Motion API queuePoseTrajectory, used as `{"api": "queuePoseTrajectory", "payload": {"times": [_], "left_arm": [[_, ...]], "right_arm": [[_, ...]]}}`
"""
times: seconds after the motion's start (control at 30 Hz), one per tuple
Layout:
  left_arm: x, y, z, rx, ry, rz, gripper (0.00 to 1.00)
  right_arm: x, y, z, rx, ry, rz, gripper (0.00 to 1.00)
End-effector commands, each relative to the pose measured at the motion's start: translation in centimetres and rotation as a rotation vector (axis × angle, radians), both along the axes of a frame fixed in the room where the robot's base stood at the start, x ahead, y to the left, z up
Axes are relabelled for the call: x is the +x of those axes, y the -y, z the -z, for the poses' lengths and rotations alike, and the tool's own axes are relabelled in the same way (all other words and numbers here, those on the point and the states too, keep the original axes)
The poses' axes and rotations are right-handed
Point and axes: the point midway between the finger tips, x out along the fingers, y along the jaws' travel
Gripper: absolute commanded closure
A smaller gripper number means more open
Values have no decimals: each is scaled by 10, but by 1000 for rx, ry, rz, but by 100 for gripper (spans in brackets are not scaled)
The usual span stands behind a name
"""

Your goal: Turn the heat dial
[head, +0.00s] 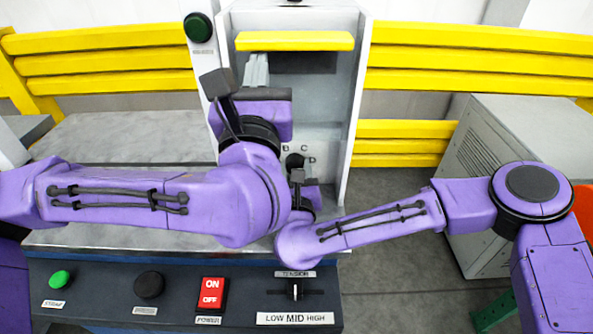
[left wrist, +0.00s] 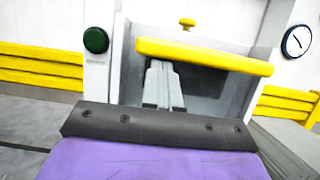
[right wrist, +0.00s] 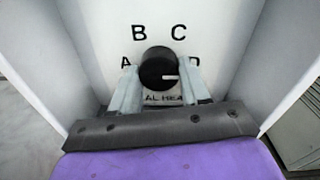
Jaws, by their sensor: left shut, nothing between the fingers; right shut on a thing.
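The heat dial (right wrist: 158,66) is a round black knob on a white panel, with letters A, B, C and D around it. Its white mark points right, toward D. The label below is partly hidden and reads "AL HEA". My right gripper (right wrist: 158,84) is shut on the dial, one finger on each side. In the head view the dial (head: 294,160) shows small and dark, with my right gripper just below it, partly hidden by my arms. My left gripper (left wrist: 163,84) is shut and empty, in front of the machine below the yellow bar (left wrist: 203,55).
A lower control panel has a green button (head: 61,278), a black button (head: 149,285), a red ON/OFF switch (head: 212,294) and a tension selector (head: 294,289). A green button (head: 198,27) sits on the machine's upright. A grey cabinet (head: 520,130) stands at right.

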Motion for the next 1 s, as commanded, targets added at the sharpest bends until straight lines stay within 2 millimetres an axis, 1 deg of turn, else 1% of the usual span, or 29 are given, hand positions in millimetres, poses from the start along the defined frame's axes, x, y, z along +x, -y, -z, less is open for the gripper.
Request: {"api": "queuePoseTrajectory", "payload": {"times": [0.03, 0.57, 0.6, 0.67, 0.9, 1.0], "left_arm": [[0, 0, -1, 0, 2, 1, 100], [0, 0, 0, 0, 2, 1, 100], [0, 0, 0, 0, 2, 1, 100], [0, 0, 0, 0, 2, 1, 100], [0, 0, -1, -1, 3, 1, 100], [0, 0, -1, -1, 3, 1, 100]], "right_arm": [[-2, -1, 4, 6, -8, -3, 85], [-2, -1, 4, 30, -8, -4, 85], [-2, -1, 4, 30, -8, -4, 48], [-2, -1, 3, 30, -7, -3, 29], [-1, 0, 2, 30, -3, -1, 29], [-5, 0, 1, 30, -2, -2, 29]]}}
